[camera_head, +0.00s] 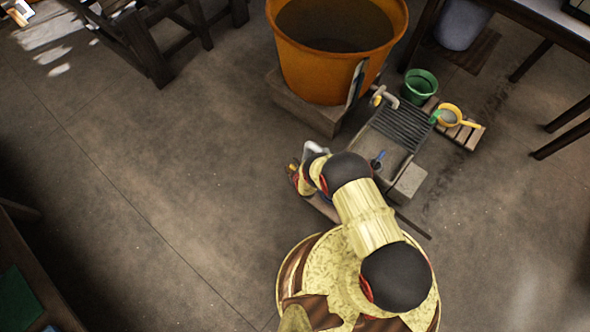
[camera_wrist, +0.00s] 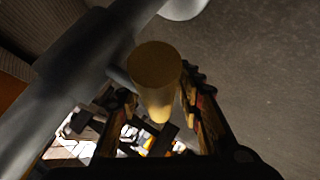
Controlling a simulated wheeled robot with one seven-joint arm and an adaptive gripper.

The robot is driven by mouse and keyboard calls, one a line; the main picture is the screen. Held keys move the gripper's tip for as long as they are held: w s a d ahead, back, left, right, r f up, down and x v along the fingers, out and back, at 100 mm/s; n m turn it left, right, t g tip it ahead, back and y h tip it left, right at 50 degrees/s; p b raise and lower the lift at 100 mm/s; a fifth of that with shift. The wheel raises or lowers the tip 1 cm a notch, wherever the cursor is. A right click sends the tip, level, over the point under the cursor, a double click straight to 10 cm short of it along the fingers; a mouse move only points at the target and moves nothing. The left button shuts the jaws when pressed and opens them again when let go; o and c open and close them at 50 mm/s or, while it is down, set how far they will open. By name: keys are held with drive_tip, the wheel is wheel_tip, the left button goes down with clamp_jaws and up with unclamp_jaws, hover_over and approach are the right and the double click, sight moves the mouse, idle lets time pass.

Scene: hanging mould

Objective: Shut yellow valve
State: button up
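In the wrist view, a yellow, rounded cylindrical valve handle (camera_wrist: 157,75) sits beside a thick grey pipe (camera_wrist: 75,70), joined to it by a short dark stem. My gripper (camera_wrist: 160,98) has its two fingers apart, one on each side of the handle. Narrow gaps seem to show, but contact is hard to judge. In the head view, my gripper (camera_head: 296,174) is at the left end of my arm, low beside a light pipe bend (camera_head: 314,149). The yellow handle cannot be made out there; my arm covers part of that spot.
A large orange tub (camera_head: 330,70) stands on a block behind. A green bucket (camera_head: 420,84) and yellow pan (camera_head: 448,115) stand beyond. The floor to the left is clear.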

drive_tip(key=v, duration=1.1)
drive_tip(key=shift+s+d+r, duration=0.15)
drive_tip(key=shift+s, duration=0.05)
